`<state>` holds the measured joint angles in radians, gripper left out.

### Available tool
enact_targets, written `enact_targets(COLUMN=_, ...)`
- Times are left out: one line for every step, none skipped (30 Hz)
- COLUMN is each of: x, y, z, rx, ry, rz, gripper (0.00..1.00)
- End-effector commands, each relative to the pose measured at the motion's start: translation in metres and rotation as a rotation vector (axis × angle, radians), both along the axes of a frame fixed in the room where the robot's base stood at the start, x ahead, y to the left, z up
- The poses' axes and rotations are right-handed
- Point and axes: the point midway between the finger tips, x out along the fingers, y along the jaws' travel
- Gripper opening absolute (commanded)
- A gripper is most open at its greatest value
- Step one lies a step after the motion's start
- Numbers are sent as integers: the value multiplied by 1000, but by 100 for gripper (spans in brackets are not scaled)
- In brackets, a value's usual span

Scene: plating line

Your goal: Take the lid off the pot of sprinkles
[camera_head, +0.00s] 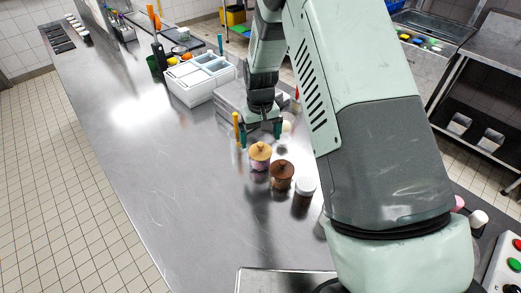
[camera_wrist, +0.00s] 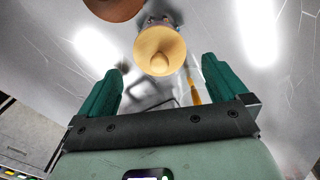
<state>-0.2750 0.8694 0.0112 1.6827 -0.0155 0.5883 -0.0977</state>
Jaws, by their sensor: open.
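The pot of sprinkles (camera_head: 260,165) stands on the steel counter, and its pale wooden lid (camera_head: 260,150) with a small knob is on it. In the wrist view the lid (camera_wrist: 160,48) shows large, centred ahead of the gap between my fingers, and hides most of the pot. My gripper (camera_head: 260,130) is open and empty, pointing down just behind the lid in the head view. Its two green fingers (camera_wrist: 162,78) are wide apart in the wrist view and do not appear to touch the lid.
A pot with a dark brown lid (camera_head: 282,168) and a white-capped jar (camera_head: 304,186) stand close by at the front right. An upright yellow-handled tool (camera_head: 237,127) is left of my gripper. A white container with compartments (camera_head: 200,80) is farther back. The counter's left side is clear.

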Motion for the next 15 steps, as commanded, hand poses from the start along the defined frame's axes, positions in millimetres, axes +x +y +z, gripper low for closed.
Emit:
enact_targets(x=-1, y=-1, z=-10, rx=-2, ry=5, rz=0, gripper=100)
enact_targets(x=0, y=-1, z=-15, rx=-2, ry=5, rz=0, gripper=100)
enact_targets(x=0, y=-1, z=-21, rx=-2, ry=4, rz=0, gripper=100)
enact_targets(x=0, y=-1, z=-26, rx=-2, ry=4, rz=0, gripper=100)
enact_targets(x=0, y=-1, z=-29, rx=-2, ry=4, rz=0, gripper=100)
enact_targets(x=0, y=-1, z=-33, rx=-2, ry=4, rz=1, gripper=100)
enact_targets(x=0, y=-1, z=-36, rx=-1, ry=3, rz=0, gripper=100)
enact_targets(x=0, y=-1, z=-38, rx=-1, ry=2, rz=0, gripper=100)
enact_targets(x=1, y=-1, z=-39, rx=0, ry=1, rz=0, gripper=100)
enact_targets(x=1, y=-1, z=-40, rx=0, ry=1, rz=0, gripper=100)
enact_targets(x=1, y=-1, z=-40, rx=0, ry=1, rz=0, gripper=100)
enact_targets(x=1, y=-1, z=-40, rx=0, ry=0, rz=0, gripper=100)
enact_targets(x=1, y=-1, z=-40, rx=0, ry=0, rz=0, gripper=100)
enact_targets(x=1, y=-1, z=-40, rx=0, ry=0, rz=0, gripper=100)
enact_targets(x=1, y=-1, z=-40, rx=0, ry=1, rz=0, gripper=100)
